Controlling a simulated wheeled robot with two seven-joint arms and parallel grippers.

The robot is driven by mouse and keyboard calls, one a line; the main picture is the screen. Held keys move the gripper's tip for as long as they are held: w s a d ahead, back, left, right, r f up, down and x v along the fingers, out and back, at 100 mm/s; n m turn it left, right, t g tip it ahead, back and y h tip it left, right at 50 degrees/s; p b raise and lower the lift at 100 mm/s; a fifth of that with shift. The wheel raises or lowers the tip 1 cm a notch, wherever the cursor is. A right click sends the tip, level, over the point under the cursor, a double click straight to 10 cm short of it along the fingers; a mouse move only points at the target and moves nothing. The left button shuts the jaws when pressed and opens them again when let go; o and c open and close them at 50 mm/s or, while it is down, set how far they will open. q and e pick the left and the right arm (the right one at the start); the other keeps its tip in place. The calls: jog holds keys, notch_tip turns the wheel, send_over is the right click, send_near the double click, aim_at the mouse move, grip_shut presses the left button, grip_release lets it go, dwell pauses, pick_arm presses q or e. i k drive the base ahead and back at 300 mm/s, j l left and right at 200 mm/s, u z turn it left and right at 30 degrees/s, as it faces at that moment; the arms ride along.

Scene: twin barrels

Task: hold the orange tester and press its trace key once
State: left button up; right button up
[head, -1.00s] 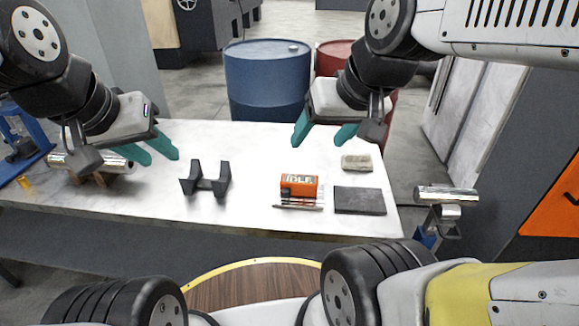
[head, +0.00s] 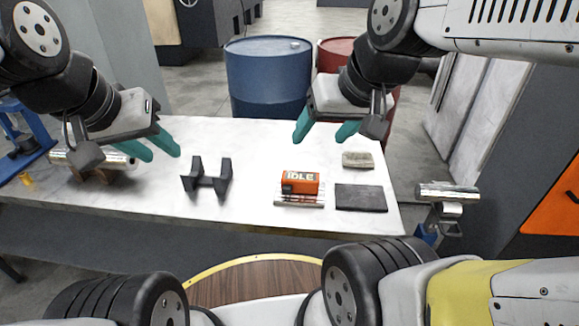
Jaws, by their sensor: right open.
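The orange tester (head: 300,183) lies on the white table, right of its middle, with a panel reading "IDLE" on its upper face. I cannot make out its trace key. My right gripper (head: 325,130) has its teal fingers apart and empty, above the table behind the tester and clear of it. My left gripper (head: 148,146) has its teal fingers apart and empty over the table's left part, far from the tester.
A black cradle-like stand (head: 206,180) stands left of the tester. A dark pad (head: 361,198) and a beige block (head: 357,160) lie to its right. A metal cylinder (head: 62,158) rests under my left gripper. Blue (head: 266,80) and red barrels stand behind the table.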

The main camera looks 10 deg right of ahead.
aim_at(287, 189)
jog(key=u, duration=0.4)
jog(key=k+l+u, duration=0.1)
jog(key=l+u, duration=0.3)
jog(key=k+l+u, duration=0.1)
jog(key=l+u, duration=0.3)
jog(key=k+l+u, duration=0.1)
jog(key=k+l, duration=0.2)
jog(key=l, duration=0.2)
jog(key=k+l+u, duration=0.1)
jog(key=k+l, duration=0.15)
jog(key=l, duration=0.2)
jog(key=k+l+u, duration=0.1)
jog(key=k+l, duration=0.25)
jog(key=l, duration=0.1)
